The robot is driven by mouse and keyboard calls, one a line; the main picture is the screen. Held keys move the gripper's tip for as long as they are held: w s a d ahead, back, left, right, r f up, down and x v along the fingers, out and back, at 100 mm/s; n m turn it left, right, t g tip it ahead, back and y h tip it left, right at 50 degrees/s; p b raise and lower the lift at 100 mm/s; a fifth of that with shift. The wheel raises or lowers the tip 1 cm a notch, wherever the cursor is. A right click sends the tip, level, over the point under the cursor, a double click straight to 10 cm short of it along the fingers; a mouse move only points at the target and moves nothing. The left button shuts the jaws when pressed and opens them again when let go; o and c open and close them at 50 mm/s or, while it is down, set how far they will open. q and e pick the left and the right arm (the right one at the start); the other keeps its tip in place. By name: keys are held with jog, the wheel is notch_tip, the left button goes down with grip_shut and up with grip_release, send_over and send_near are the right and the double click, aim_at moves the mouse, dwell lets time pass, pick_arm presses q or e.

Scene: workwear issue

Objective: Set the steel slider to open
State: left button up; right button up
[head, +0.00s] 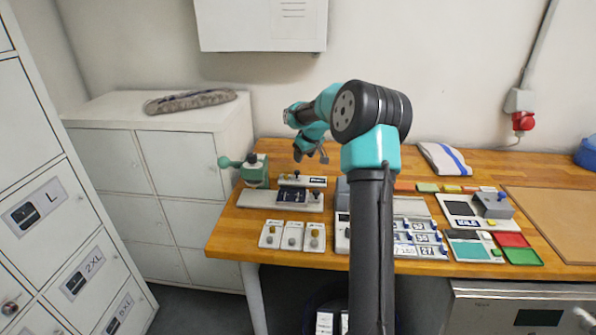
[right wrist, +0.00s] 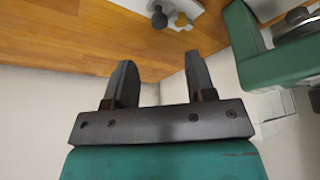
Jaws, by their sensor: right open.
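A grey metal unit (head: 258,199) with a dark panel, a labelled bar and small dark knobs sits at the left of the wooden table; it appears to carry the steel slider, but its setting is too small to read. Part of a pale grey fitting with a dark knob (right wrist: 158,18) shows at the top of the right wrist view. My right gripper (head: 311,156) is above the table, behind the grey unit and apart from it. In the right wrist view its two fingers (right wrist: 157,82) are spread with nothing between them. My left gripper is not in view.
A green device (head: 255,172) with a ball handle stands beside the grey unit, close to my right gripper; it also shows in the right wrist view (right wrist: 262,50). Three small switch plates (head: 291,237) lie in front. My right arm hides the table's middle. A striped cloth (head: 445,159) lies behind.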

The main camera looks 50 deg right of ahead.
aim_at(297, 171)
jog(key=x, duration=0.9)
jog(key=shift+f, duration=0.1)
grip_shut()
